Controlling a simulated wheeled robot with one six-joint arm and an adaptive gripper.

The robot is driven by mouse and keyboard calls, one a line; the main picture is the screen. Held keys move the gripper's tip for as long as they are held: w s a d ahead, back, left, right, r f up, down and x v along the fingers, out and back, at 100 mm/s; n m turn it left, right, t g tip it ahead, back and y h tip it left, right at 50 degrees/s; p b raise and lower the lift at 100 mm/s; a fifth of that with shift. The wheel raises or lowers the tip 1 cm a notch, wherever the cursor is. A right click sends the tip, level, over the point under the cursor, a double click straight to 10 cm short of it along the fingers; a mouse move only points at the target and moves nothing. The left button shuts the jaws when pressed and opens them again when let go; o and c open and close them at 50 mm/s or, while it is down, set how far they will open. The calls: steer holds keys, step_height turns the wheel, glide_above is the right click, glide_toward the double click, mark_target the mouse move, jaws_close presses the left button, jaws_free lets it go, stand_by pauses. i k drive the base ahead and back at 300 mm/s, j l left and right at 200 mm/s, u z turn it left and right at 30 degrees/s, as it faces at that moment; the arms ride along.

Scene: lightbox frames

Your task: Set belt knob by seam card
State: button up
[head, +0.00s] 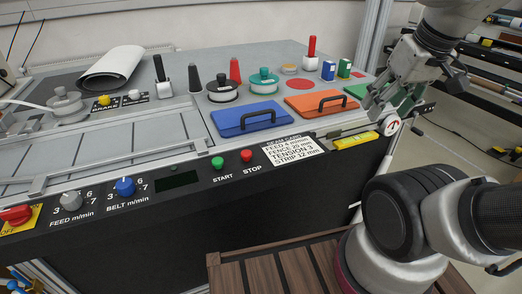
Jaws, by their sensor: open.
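The blue belt knob (125,187) is on the black front panel at the left, above the label "BELT m/min". Numbers including 6 and 7 show around it; its exact setting is too small to tell. The white seam card (292,150) is on the panel right of centre. Its lines seem to read feed 4 m/min, fence 20 mm, tension 3 and strip 12 mm; its top line is unclear. My gripper (390,107) is open at the upper right, above the machine's right end, far from the belt knob. It partly covers a green lid (359,91).
A grey feed knob (71,200) is left of the belt knob, and a red switch (16,214) is farther left. Green start (217,162) and red stop (246,155) buttons lie between belt knob and card. Blue (250,117) and orange (318,103) handled lids are behind.

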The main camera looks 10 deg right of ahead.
mark_target(125, 187)
steer(key=u, duration=1.25)
